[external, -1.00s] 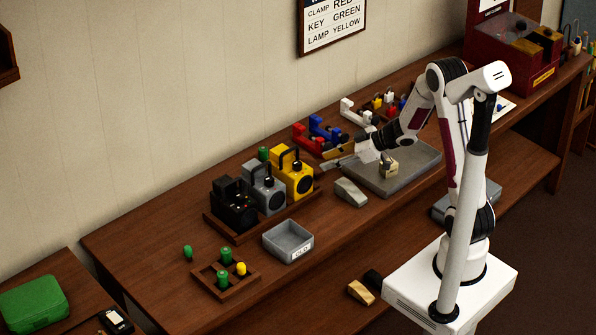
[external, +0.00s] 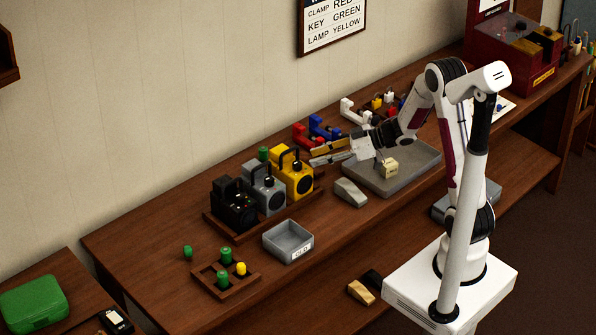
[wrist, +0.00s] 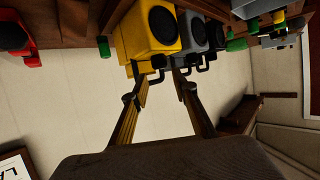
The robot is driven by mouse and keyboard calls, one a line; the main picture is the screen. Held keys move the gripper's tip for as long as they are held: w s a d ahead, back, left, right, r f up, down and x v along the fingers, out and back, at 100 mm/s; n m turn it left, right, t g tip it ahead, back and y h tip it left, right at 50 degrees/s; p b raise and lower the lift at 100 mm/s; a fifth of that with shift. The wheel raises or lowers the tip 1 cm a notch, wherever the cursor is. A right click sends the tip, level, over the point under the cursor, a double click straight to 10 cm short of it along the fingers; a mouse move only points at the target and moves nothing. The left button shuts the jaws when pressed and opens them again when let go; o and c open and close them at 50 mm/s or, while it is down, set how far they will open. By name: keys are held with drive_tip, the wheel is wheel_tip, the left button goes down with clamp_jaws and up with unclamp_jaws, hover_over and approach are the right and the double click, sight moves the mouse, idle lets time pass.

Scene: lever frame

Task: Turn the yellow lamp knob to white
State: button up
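The yellow lamp (external: 293,178) stands at the right end of a row with a grey lamp (external: 268,193) and a black lamp (external: 233,207). Each has a black handle on top. In the wrist view, the yellow lamp (wrist: 138,42) appears upside down with a round black face. Its knob's setting is too small to tell. My gripper (external: 311,157) is just right of the yellow lamp, around handle height, with its fingers pointing left. In the wrist view, my gripper (wrist: 160,76) is open, its fingertips near the yellow lamp's top and handle. I cannot tell whether they touch it.
The lamps stand on a wooden tray (external: 229,234). Red (external: 305,138) and blue (external: 324,126) clamps stand behind my gripper. A grey tray (external: 407,178) with a pale yellow block (external: 389,168) lies to the right. A grey bin (external: 289,243) is in front of the lamps.

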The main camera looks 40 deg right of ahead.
sight(299, 162)
drive_tip(key=shift+x, duration=3.7)
drive_tip(key=shift+c, duration=0.4)
clamp_jaws()
